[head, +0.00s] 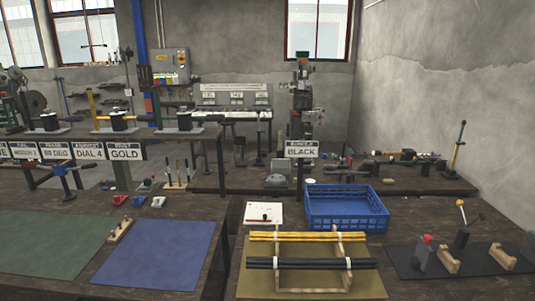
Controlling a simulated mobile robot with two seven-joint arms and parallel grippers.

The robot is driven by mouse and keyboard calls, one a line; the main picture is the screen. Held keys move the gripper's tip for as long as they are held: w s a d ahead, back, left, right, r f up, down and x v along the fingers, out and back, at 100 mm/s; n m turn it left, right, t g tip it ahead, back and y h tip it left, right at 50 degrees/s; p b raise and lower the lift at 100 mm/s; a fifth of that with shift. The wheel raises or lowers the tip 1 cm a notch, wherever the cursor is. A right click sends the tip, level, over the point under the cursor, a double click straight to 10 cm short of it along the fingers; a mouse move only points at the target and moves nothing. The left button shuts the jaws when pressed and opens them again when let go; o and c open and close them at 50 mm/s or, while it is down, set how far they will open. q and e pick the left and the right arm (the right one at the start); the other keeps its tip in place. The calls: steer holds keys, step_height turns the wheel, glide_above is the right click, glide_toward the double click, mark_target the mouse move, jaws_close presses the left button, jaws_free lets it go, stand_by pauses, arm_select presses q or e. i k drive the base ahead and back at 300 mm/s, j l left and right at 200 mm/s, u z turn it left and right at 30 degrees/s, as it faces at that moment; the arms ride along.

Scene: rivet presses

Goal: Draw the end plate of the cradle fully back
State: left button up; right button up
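On a dark mat (430,272) at the right stand two pale wooden saddle blocks (448,261), which look like parts of a cradle. Beside the left block stands a grey upright piece with a red knob (427,239). Behind it are a dark upright block (461,239) and a slanted lever with a yellow knob (460,203). I cannot tell which piece is the end plate or how far back it sits. Neither of my grippers is in view.
A wooden rack (346,283) holding yellow and black rods stands on an olive mat left of the dark mat. A blue crate (345,222) sits behind it. Blue (165,256) and green (45,243) mats on the left bench are mostly bare. A "BLACK" sign (301,150) stands behind the crate.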

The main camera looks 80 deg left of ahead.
mark_target(422, 255)
steer(key=u, duration=2.45)
